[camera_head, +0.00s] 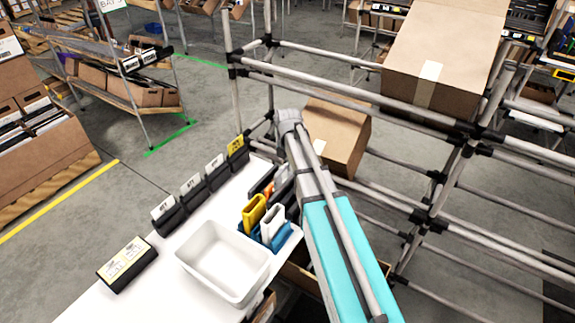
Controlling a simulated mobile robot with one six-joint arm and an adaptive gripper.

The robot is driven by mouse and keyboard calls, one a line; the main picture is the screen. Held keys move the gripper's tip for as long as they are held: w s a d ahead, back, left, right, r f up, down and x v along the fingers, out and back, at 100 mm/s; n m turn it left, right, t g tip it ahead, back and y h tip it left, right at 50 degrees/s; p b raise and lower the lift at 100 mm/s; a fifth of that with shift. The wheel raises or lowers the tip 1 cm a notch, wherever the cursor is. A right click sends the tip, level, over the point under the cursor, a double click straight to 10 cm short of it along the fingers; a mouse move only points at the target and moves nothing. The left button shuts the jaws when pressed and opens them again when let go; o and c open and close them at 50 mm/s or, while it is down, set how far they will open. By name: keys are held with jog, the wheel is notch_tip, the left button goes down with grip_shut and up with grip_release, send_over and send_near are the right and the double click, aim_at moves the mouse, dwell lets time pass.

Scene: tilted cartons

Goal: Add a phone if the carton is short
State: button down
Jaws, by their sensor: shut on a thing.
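My arm, with teal and grey links, reaches up from the bottom edge across the right end of a white table. Its far end is beside a cluster of small items, and I cannot make out the gripper or what it holds. In the cluster stand a yellow piece (254,212) and a white piece (272,223), with blue pieces (281,240) beside them. Dark and orange shapes behind are partly hidden; I cannot tell which are phones. A large closed carton (440,50) lies tilted on the pipe rack. A smaller carton (335,138) is partly behind my arm.
An empty-looking white bin (222,262) stands on the white table (165,285). Several black label blocks (191,190) line its far edge; another black block (127,264) lies at left. The pipe rack (350,95) fills the right. Stocked shelves and open floor lie beyond.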

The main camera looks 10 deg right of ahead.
aim_at(286, 163)
jog(key=shift+r, duration=0.1)
dwell(0.4)
notch_tip(286, 163, up, 21)
jog(key=p, duration=2.1)
jog(key=shift+r+p, duration=0.2)
jog(key=shift+p, duration=0.15)
jog(key=shift+a, duration=0.15)
